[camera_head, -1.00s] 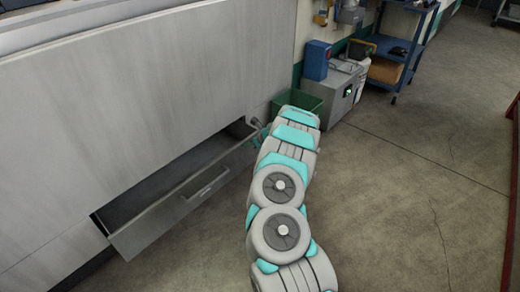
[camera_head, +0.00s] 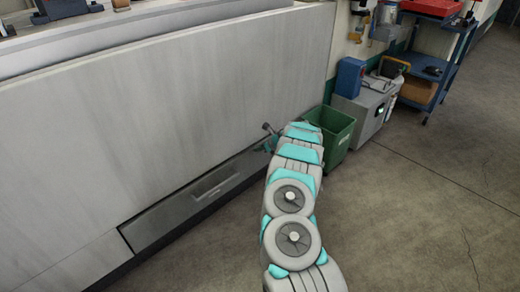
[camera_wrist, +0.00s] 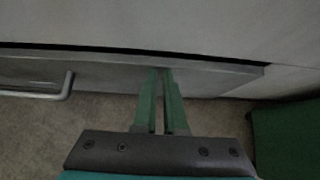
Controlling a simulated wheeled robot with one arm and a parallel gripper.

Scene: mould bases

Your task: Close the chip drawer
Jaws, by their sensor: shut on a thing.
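The chip drawer (camera_head: 192,200) is a long grey drawer low in the grey machine body. In the head view its front panel looks nearly flush with the body, and no open interior shows. In the wrist view the drawer front (camera_wrist: 110,75) has a thin dark gap along its top edge. Its bar handle (camera_wrist: 45,95) is at the left, apart from my gripper. My gripper (camera_wrist: 161,72) has two green fingers close together at the drawer front's upper edge, right of the handle, shut on the drawer. In the head view my arm mostly hides the gripper.
A green bin (camera_head: 335,135) stands right of my arm; its side also shows in the wrist view (camera_wrist: 285,135). A grey box unit (camera_head: 370,112) and a blue cart (camera_head: 435,70) stand behind it. The floor on the right is clear.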

